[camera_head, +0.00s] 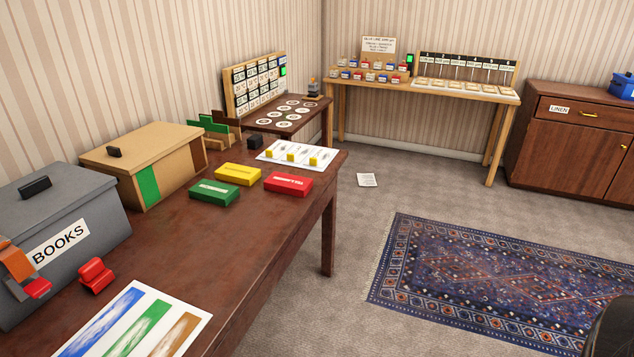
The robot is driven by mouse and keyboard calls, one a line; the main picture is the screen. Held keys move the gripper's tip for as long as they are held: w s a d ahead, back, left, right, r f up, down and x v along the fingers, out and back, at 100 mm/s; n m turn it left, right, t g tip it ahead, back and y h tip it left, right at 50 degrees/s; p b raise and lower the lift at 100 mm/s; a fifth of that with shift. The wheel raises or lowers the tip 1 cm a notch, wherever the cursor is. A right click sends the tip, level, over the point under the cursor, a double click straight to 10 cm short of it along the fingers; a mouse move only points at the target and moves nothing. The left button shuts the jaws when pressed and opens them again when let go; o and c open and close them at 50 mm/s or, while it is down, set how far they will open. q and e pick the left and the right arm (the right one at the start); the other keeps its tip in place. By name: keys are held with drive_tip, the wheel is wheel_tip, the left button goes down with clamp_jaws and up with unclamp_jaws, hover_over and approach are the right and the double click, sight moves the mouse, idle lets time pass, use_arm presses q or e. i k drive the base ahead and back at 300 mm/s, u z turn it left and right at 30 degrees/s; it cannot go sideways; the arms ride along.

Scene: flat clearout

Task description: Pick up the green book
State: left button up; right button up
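The green book (215,193) lies flat on the brown table, with a white label strip on its top. A yellow book (238,174) lies just behind it and a red book (288,184) lies to its right, apart from it. An orange and red part at the left edge, in front of the grey box, looks like part of my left gripper (36,288); most of it is out of frame. It is well away from the green book. I cannot tell whether it is open or shut. My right gripper is not in view.
A grey box marked BOOKS (62,226) and a tan box (148,158) stand along the wall side. A small red object (96,276) is near the grey box. A colour-striped sheet (130,322) lies in front. Bare tabletop (195,245) lies before the green book.

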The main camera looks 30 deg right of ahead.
sight(207, 190)
drive_tip(key=z, duration=1.9)
drive_tip(key=i, duration=3.05)
drive_tip(key=u, duration=2.15)
